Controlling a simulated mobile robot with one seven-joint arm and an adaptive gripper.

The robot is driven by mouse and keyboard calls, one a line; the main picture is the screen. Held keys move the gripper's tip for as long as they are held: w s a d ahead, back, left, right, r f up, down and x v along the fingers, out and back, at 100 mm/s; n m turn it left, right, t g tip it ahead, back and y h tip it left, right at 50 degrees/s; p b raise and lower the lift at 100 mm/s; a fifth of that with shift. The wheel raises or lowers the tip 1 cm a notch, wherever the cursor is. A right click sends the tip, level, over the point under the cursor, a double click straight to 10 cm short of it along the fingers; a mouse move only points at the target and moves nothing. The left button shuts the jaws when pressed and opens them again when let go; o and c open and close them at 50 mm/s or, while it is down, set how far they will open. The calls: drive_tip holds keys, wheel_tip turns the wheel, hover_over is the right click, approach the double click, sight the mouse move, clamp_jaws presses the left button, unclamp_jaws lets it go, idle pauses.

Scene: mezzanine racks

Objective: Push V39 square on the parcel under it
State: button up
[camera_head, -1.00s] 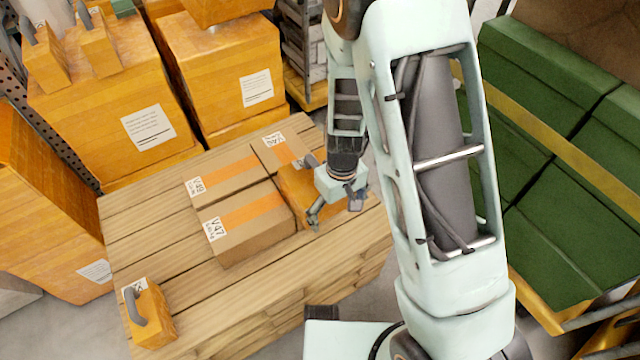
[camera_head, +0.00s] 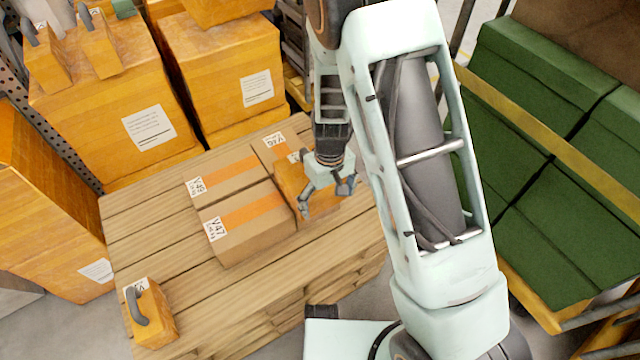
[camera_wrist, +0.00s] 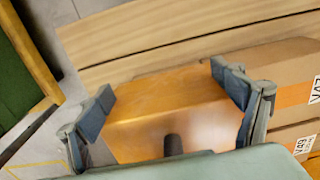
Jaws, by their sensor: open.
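No label reading V39 is legible in either view. An orange box with a grey handle (camera_head: 291,184) sits at the right of the cardboard parcels; its label is mostly hidden by my arm. My gripper (camera_head: 325,199) is open above its right side. In the wrist view the orange box (camera_wrist: 165,100) lies between the spread fingers (camera_wrist: 165,96), with its dark handle near the palm. Whether the fingers touch it I cannot tell. Another orange box with a grey handle (camera_head: 158,315) stands at the pallet's front left corner; its label is unclear.
Cardboard parcel V47 (camera_head: 250,240) and parcels behind it (camera_head: 225,170) stand on the wooden pallet (camera_head: 140,225). Large orange boxes (camera_head: 95,95) stand behind and left. Green boxes (camera_head: 560,220) stand at the right. The pallet's front strip is mostly clear.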

drive_tip(key=shift+w+a, duration=0.75)
drive_tip(key=shift+w, duration=0.3)
idle(1.1)
drive_tip(key=shift+s+d+r, duration=0.1)
drive_tip(key=shift+s+d, duration=0.35)
drive_tip(key=shift+s, duration=0.2)
drive_tip(key=shift+s+d, duration=0.45)
drive_tip(key=shift+s, duration=0.15)
wheel_tip(320, 180, up, 13)
drive_tip(key=p, duration=0.9)
drive_tip(key=shift+p, duration=0.35)
